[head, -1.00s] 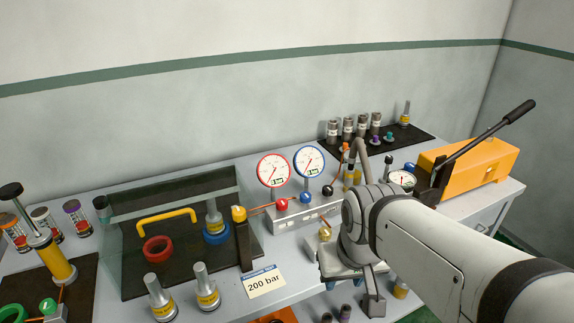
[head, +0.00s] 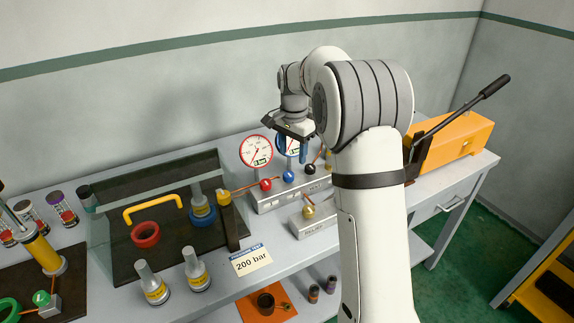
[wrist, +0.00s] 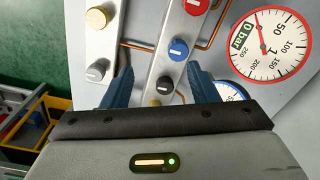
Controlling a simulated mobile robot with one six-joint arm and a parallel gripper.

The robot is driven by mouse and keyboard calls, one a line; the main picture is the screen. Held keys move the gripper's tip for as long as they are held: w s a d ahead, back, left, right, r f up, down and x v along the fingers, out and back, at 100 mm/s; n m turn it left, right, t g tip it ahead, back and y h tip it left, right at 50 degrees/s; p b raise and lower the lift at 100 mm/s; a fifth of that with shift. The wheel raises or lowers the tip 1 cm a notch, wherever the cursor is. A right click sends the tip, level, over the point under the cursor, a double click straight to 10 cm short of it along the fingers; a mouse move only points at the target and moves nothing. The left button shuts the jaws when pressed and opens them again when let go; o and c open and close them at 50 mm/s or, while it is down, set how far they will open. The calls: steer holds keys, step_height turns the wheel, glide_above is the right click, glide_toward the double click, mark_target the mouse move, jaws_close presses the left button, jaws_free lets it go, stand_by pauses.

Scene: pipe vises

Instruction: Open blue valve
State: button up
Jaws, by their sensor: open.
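The blue valve knob (head: 289,177) sits between a red knob (head: 266,185) and a black knob (head: 310,169) on a grey valve block (head: 283,198). My gripper (head: 300,157) is above and behind this row, in front of the blue-rimmed gauge, which it partly hides. In the wrist view the blue knob (wrist: 178,50) lies a little beyond the fingertips, toward the right finger. My gripper (wrist: 160,68) is open and empty, with its blue fingers apart. The black knob (wrist: 165,86) shows between the fingers. Contact with any knob is not visible.
A red-rimmed gauge (head: 256,151) stands behind the block, close to my gripper. A second block with a gold knob (head: 309,211) is in front. An orange pump (head: 455,146) with a long lever is at right. A glass-shielded station (head: 165,225) is at left.

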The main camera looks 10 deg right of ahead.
steer(key=m, duration=0.2)
glide_above(290, 173)
step_height(290, 173, down, 3)
step_height(290, 173, down, 8)
steer(key=shift+r+p, duration=0.1)
steer(key=shift+p, duration=0.5)
steer(key=c, duration=0.9)
steer(key=shift+c, duration=0.4)
